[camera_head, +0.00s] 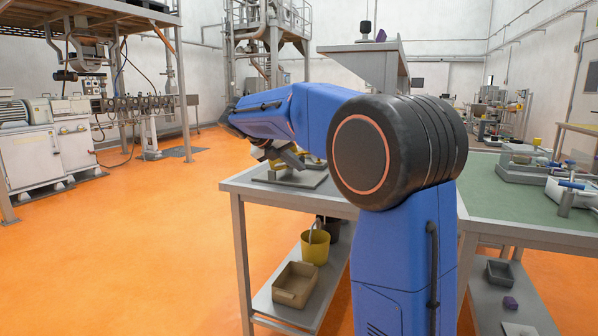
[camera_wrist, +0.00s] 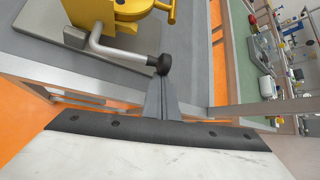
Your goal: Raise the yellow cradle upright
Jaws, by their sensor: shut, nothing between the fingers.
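The yellow cradle (camera_wrist: 118,20) shows at the top of the wrist view, cut off by the frame edge. It is on a grey base plate (camera_wrist: 48,22) on the table. A bent metal handle (camera_wrist: 110,49) with a black knob (camera_wrist: 163,64) sticks out from it. My gripper (camera_wrist: 162,82) is shut and empty. Its fingertips are close to the knob in the picture; I cannot tell whether they touch it. In the head view my arm hides most of the cradle, and only small yellow parts show beside my gripper.
The grey table (camera_head: 238,184) has a lower shelf with a yellow bucket (camera_head: 315,247) and a tan bin (camera_head: 296,284). A green-topped table (camera_head: 490,205) with other devices stands at the right.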

